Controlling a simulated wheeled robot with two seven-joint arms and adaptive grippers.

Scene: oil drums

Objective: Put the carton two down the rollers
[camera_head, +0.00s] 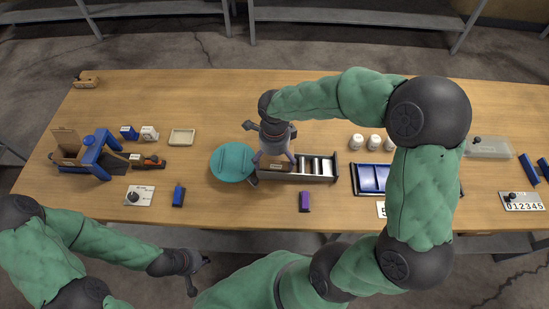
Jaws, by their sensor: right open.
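The roller track (318,178) is a grey tray with shiny metal rollers, near the middle of the table. My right gripper (274,162) is over its left end, pointing down, open. A small brown piece shows just below the gripper at that end, partly hidden; I cannot tell whether it is a carton or whether the fingers touch it. A small white carton (149,133) and a blue-and-white one (128,132) stand at the left; their markings are too small to read. My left gripper (191,271) is off the table's front edge, away from everything; its jaws are unclear.
A round teal lid or dish (232,161) lies just left of the track. A blue frame (97,155) with brown card stands at far left. A purple block (305,201) is in front of the track, white cylinders (357,141) behind right. A blue tray (369,179) is further right.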

